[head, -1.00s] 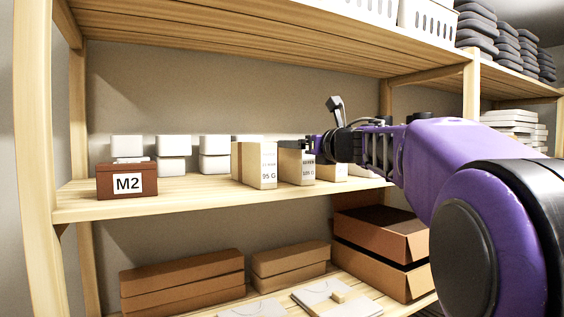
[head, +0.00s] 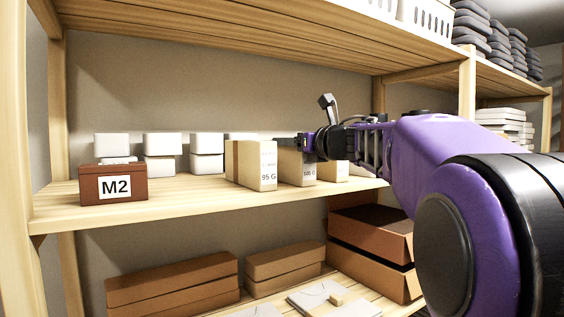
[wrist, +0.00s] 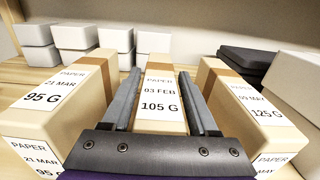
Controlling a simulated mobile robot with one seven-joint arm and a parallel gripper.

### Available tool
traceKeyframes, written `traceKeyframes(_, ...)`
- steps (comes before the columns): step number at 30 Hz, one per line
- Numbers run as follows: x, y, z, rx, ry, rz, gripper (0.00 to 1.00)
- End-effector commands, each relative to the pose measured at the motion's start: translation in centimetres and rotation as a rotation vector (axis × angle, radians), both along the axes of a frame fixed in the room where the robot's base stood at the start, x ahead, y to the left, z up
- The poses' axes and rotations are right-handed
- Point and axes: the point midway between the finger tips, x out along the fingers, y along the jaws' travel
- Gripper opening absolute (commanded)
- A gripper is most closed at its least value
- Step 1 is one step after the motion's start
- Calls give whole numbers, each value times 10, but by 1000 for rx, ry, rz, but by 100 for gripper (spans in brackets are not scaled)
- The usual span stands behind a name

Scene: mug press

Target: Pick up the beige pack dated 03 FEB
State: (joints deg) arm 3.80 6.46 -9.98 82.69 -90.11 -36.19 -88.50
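The beige pack dated 03 FEB (wrist: 158,95), labelled PAPER 105 G, stands in the middle of the wrist view with a brown band across its top. It also shows in the head view (head: 297,168), its upper part hidden by my gripper. My gripper (wrist: 160,72) is open, with one finger along each side of this pack; whether they touch it is unclear. A 21 MAR, 95 G pack (wrist: 45,100) stands to the left. A 125 G pack (wrist: 245,105), dated in MAY, stands to the right.
White boxes (wrist: 75,40) stand behind, and a dark flat item (wrist: 250,62) lies at the back right. A brown M2 box (head: 113,184) stands at the shelf's left end. The shelf above (head: 230,40) overhangs the packs. Neighbouring packs leave narrow gaps beside the fingers.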

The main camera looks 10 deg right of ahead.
Motion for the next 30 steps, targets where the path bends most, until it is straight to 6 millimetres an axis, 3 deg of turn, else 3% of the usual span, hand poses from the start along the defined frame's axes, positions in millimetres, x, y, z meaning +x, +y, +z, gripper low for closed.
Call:
traceKeyframes(1,0,0,0,0,0,0,49)
traceKeyframes(9,0,0,0,0,0,0,0)
traceKeyframes(23,0,0,6,1,-3,1,0)
traceKeyframes(30,0,0,49,0,-4,0,0)
